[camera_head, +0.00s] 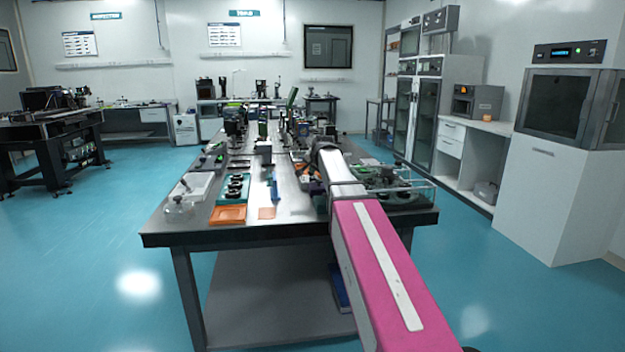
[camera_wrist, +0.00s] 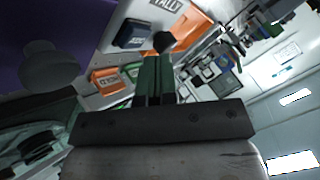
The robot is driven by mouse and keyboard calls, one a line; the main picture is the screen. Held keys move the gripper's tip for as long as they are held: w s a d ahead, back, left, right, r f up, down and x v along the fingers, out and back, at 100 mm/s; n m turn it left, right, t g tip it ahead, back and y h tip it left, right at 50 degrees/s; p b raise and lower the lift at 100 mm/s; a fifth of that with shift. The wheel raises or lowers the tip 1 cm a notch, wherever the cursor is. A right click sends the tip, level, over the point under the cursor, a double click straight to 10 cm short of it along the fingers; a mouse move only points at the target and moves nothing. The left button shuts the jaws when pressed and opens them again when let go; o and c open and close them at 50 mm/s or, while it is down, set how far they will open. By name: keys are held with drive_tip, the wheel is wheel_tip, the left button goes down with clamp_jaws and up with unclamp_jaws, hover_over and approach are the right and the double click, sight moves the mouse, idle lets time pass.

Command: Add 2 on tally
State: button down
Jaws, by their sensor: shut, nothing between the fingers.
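In the wrist view, a white label reading TALLY (camera_wrist: 168,4) lies at the top. A small dark blue box (camera_wrist: 132,35) with pale marking sits beside it; it may be the tally, but I cannot tell for sure. My gripper (camera_wrist: 159,60) is shut and empty, its two dark green fingers side by side below the label. A black round knob-like thing (camera_wrist: 164,41) shows at the fingertips; I cannot tell whether they touch it. In the head view my arm reaches over the table and hides the fingers. I cannot pick out the tally there.
The dark optical table (camera_head: 290,222) carries an orange tray (camera_head: 229,215), a green-edged holder with dark round parts (camera_head: 235,187), a blue upright piece (camera_head: 274,187) and crowded instruments farther back. A clear-walled case (camera_head: 405,190) stands right of my arm. Blue floor is free to the left.

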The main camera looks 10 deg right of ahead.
sight(314, 177)
drive_tip(key=shift+f, duration=0.15)
drive_tip(key=shift+f, duration=0.25)
drive_tip(key=shift+f, duration=0.4)
idle(0.8)
drive_tip(key=shift+r, duration=0.8)
drive_tip(key=shift+r, duration=0.1)
drive_tip(key=shift+r, duration=2.45)
idle(0.9)
